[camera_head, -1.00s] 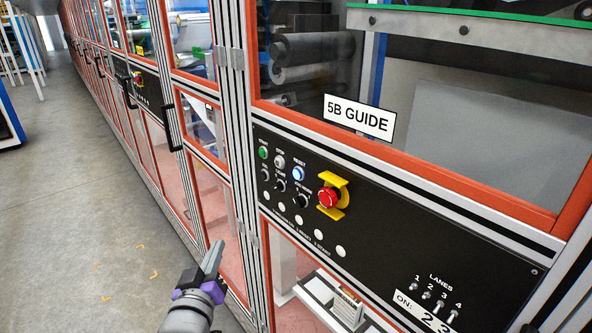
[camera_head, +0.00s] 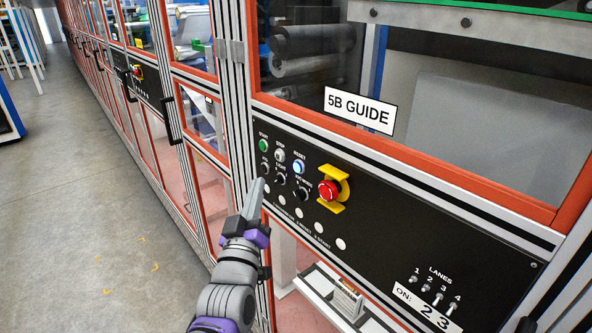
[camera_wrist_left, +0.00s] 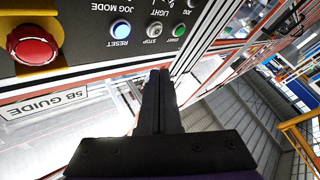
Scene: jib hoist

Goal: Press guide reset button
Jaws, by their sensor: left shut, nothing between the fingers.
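The blue-lit reset button (camera_head: 298,167) sits on the black control panel (camera_head: 420,240) under the "5B GUIDE" sign (camera_head: 359,110). It also shows in the left wrist view (camera_wrist_left: 120,29), labelled RESET, beside the white stop button (camera_wrist_left: 154,30) and the green start button (camera_wrist_left: 178,31). My left gripper (camera_head: 260,183) is shut and empty. In the head view its tip appears just left of and below the button row. In the wrist view the fingers (camera_wrist_left: 157,75) point toward the panel, below the stop button. I cannot tell the exact gap to the panel. My right gripper is not in view.
A red emergency stop (camera_head: 328,191) in a yellow guard sticks out right of the reset button. Lane switches (camera_head: 438,299) are at the lower right. An aluminium post (camera_head: 236,110) stands left of the panel. The floor (camera_head: 80,220) at left is open.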

